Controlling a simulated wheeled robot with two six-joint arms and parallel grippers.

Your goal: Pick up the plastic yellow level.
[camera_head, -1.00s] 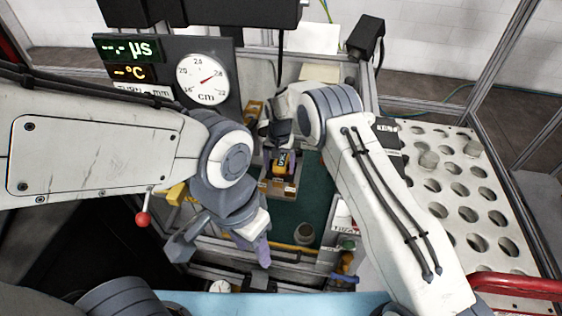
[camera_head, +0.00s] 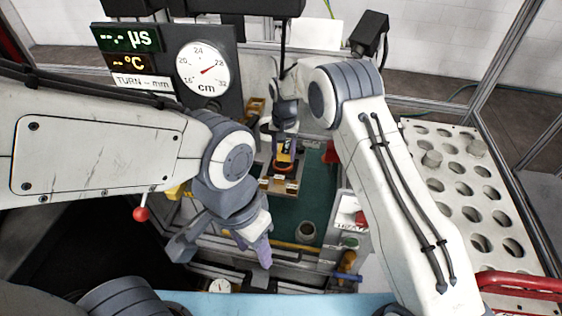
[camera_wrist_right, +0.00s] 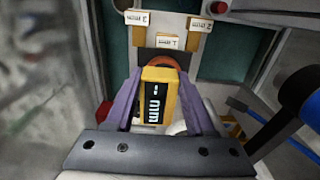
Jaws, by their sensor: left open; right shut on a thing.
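A yellow plastic device (camera_head: 285,162) with a dark face, which I take to be the yellow level, is over the small tan block stand (camera_head: 279,186) in the head view. In the right wrist view the yellow device (camera_wrist_right: 157,96) has a black display reading "-- mm". My right gripper (camera_wrist_right: 160,110) has its purple fingers on both sides of it, shut on it; in the head view this gripper (camera_head: 285,142) is directly above it. Whether it is clear of the stand I cannot tell. My left gripper (camera_head: 262,252) hangs open and empty at the lower left, one purple finger showing.
A dial panel (camera_head: 205,68) stands behind on the left. A perforated white rack (camera_head: 464,188) stands at the right. A small round cup (camera_head: 306,232) stands on the green surface (camera_head: 318,190), near a yellow bar. A red knob lever (camera_head: 141,214) is at the left.

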